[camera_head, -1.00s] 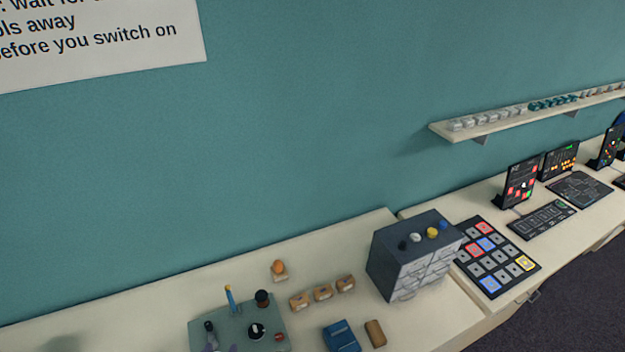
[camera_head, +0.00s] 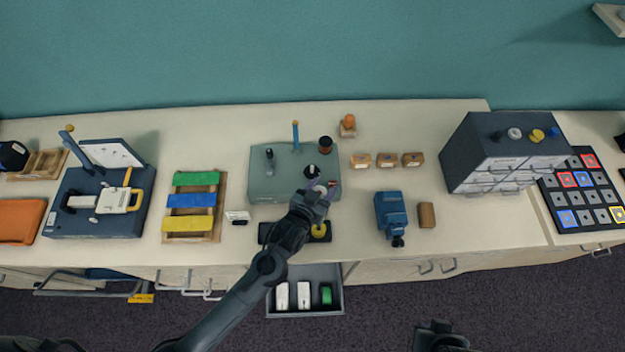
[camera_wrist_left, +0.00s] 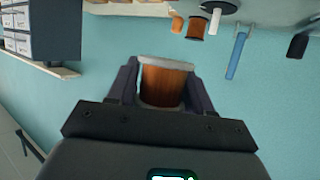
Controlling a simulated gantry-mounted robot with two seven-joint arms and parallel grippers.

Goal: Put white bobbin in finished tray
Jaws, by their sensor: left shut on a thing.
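A bobbin with whitish flanges and a copper-brown winding (camera_wrist_left: 163,86) sits between the two fingers of my left gripper (camera_wrist_left: 160,78) in the left wrist view. In the head view my left gripper (camera_head: 325,190) is shut on it, over the front of the grey-green machine (camera_head: 265,187); the bobbin is mostly hidden there. A dark tray (camera_head: 266,231) lies at the bench's front edge, partly behind my left arm, with a yellow round piece (camera_head: 319,230) on its right part. I cannot tell for sure that it is the finished tray. My right gripper (camera_head: 440,334) is at the bottom edge, its jaws unclear.
An open drawer (camera_head: 305,314) below the tray holds two white pieces and a green one. A small white card (camera_head: 237,216) stands left of the tray. A blue device (camera_head: 391,212) and brown block (camera_head: 427,215) stand to the right, with clear bench around them.

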